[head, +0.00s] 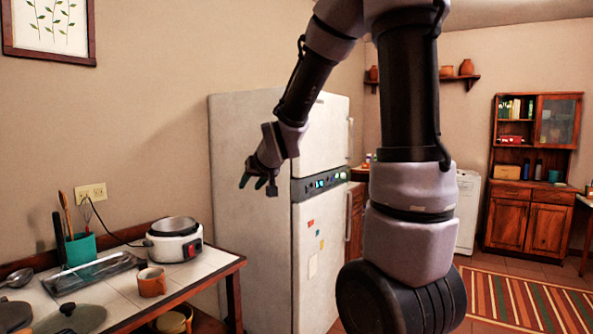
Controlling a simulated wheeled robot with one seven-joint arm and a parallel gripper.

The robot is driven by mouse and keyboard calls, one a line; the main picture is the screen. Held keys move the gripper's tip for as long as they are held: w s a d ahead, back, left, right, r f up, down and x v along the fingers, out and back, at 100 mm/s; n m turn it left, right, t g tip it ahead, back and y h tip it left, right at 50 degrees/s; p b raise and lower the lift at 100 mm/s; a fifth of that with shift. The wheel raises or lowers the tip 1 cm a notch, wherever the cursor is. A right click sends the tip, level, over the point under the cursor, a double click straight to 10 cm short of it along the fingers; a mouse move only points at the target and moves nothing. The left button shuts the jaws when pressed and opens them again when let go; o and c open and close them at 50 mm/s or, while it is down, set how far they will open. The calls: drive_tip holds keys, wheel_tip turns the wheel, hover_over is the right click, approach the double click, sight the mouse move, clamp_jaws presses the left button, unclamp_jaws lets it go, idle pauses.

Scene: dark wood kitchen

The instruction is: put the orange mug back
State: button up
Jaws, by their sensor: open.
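The orange mug (152,282) stands upright on the white tiled top of a wooden table (201,276) at the lower left, in front of a white rice cooker. My gripper (256,184) hangs in the air in front of the white fridge, up and to the right of the mug and well apart from it. Its dark fingertips point down and left. It is open and nothing shows between the fingers.
The rice cooker (174,240), a teal utensil holder (81,250), a glass tray (95,272) and a pan lid (70,318) crowd the table. The fridge (240,213) stands behind my arm. A wooden hutch (528,216) and striped rug (530,302) are at the right.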

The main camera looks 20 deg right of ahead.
drive_tip(key=s+d+r+m+g, duration=0.1)
drive_tip(key=s+r+g, duration=0.1)
drive_tip(key=s, duration=1)
drive_tip(key=s+d+r+m+g, duration=0.2)
drive_tip(key=s+r, duration=0.3)
drive_tip(key=s, duration=0.8)
drive_tip(key=shift+s+r+y, duration=0.15)
drive_tip(key=shift+y, duration=0.25)
